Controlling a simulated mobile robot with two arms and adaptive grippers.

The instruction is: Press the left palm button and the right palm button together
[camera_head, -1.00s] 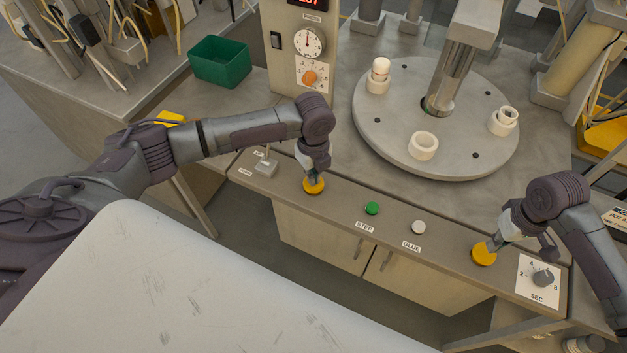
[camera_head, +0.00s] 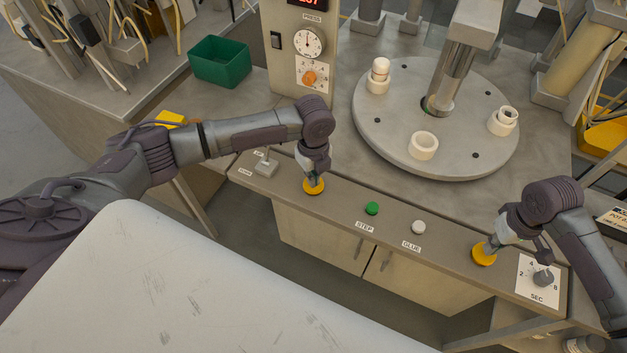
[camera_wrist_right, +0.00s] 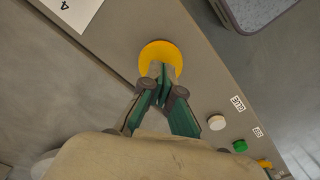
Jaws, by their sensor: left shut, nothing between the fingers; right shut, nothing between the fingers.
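The left palm button (camera_head: 313,189) is a yellow disc on the console's front ledge. My left gripper (camera_head: 315,180) is shut and points down with its tips at the top of this button. The right palm button (camera_head: 483,257) is a matching yellow disc further right on the ledge. My right gripper (camera_head: 492,246) is shut with its tips over this button. In the right wrist view the shut fingertips (camera_wrist_right: 161,72) overlap the lower part of the yellow button (camera_wrist_right: 160,54). I cannot tell whether either button is pushed down.
Between the palm buttons sit a green STEP button (camera_head: 372,208) and a white GLUE button (camera_head: 418,228). A SEC dial (camera_head: 543,278) is right of the right button. A round turntable (camera_head: 470,150) stands behind.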

